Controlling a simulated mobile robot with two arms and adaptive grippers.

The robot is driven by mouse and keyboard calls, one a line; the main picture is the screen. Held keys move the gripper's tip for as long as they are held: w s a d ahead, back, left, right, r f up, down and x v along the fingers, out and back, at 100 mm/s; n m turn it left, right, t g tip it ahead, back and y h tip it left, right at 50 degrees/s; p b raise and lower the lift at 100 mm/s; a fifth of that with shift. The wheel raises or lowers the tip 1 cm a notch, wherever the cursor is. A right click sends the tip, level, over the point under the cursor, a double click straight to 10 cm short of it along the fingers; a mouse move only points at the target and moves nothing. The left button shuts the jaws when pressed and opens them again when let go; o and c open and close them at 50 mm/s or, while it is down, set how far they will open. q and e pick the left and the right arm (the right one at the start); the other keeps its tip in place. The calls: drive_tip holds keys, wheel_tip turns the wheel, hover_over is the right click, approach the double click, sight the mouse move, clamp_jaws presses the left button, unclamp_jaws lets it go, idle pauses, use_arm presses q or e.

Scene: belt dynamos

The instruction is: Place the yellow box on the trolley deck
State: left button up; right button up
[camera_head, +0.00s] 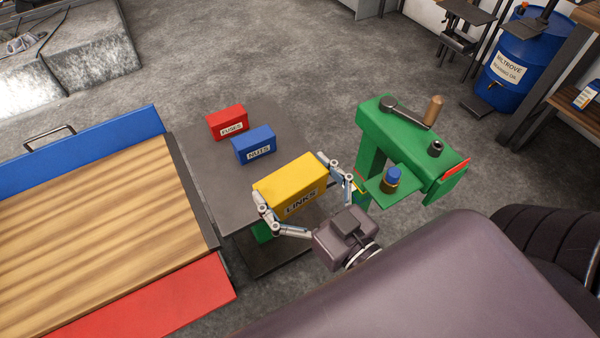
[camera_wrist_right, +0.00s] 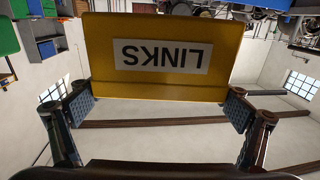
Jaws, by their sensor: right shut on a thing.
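The yellow box (camera_head: 290,184), labelled LINKS, is between the fingers of my right gripper (camera_head: 306,197). The gripper is shut on it, one finger at each end. In the wrist view the yellow box (camera_wrist_right: 160,85) shows its label upside down, with a finger pad at either side. In the head view the box appears over the near right part of a dark grey deck (camera_head: 205,167); I cannot tell whether it touches it. This deck seems to be the trolley deck, though the picture gives no name. My left gripper is out of view.
A red FUSES box (camera_head: 227,122) and a blue NUTS box (camera_head: 253,145) stand on the grey deck. A wooden top (camera_head: 110,230) with blue and red edges lies left. A green machine (camera_head: 405,145) stands close right of my gripper. A blue drum (camera_head: 517,60) is farther back.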

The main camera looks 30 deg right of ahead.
drive_tip(key=w+a+r+n+g+y, duration=0.2)
drive_tip(key=w+a+n+g+y, duration=0.1)
drive_tip(key=a+n+g+y, duration=0.1)
drive_tip(key=w+a+r+n+g+y, duration=0.2)
drive_tip(key=w+a+n+g+y, duration=0.2)
drive_tip(key=a+y, duration=0.5)
drive_tip(key=shift+a+r+n+g, duration=0.3)
drive_tip(key=shift+a+n+g, duration=0.45)
drive_tip(key=shift+n, duration=0.65)
drive_tip(key=shift+a, duration=0.1)
